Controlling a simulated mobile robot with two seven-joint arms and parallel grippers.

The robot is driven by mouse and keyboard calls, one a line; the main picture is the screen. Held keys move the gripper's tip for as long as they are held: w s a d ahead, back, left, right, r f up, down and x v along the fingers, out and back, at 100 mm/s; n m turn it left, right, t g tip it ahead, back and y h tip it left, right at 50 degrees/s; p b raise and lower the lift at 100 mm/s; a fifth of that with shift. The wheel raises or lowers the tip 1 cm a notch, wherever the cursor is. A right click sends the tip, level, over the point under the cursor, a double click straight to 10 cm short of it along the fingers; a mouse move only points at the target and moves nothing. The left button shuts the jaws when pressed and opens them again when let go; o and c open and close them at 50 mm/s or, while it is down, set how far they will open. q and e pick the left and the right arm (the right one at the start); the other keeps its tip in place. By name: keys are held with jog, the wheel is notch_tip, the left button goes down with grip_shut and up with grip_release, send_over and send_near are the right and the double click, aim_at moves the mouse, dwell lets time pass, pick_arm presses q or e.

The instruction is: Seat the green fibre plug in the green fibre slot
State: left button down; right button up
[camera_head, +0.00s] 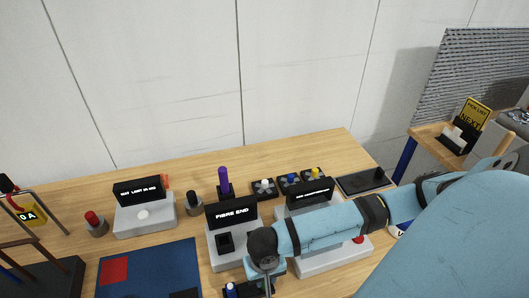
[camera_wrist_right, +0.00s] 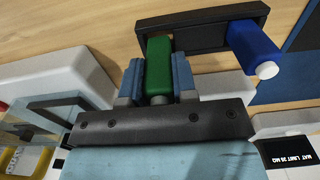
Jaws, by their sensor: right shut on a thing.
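The green fibre plug (camera_wrist_right: 158,65) is between the two blue fingers of my right gripper (camera_wrist_right: 157,72) in the right wrist view. The gripper is shut on it. The plug's far end lies against or over the left end of a dark holder (camera_wrist_right: 190,32); I cannot tell whether it is inside. In the head view my right gripper (camera_head: 267,272) points down at the bottom edge, just right of the station labelled FIBRE END (camera_head: 222,248), and the plug is hidden. I cannot make out a green slot. My left gripper is not in view.
A blue plug (camera_wrist_right: 254,45) stands at the holder's right end, close to my right gripper. A second labelled station (camera_head: 300,262) is under my right forearm. Several small dark blocks (camera_head: 264,188) and a purple-topped post (camera_head: 224,181) stand behind. A blue mat (camera_head: 165,265) lies left.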

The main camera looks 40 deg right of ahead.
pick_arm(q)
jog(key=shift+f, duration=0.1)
pick_arm(e)
jog(key=shift+f, duration=1.05)
jog(key=o, duration=1)
notch_tip(320, 180, up, 14)
jog(key=shift+f+b, duration=0.25)
jog(key=shift+b, duration=0.25)
jog(key=shift+r, duration=0.2)
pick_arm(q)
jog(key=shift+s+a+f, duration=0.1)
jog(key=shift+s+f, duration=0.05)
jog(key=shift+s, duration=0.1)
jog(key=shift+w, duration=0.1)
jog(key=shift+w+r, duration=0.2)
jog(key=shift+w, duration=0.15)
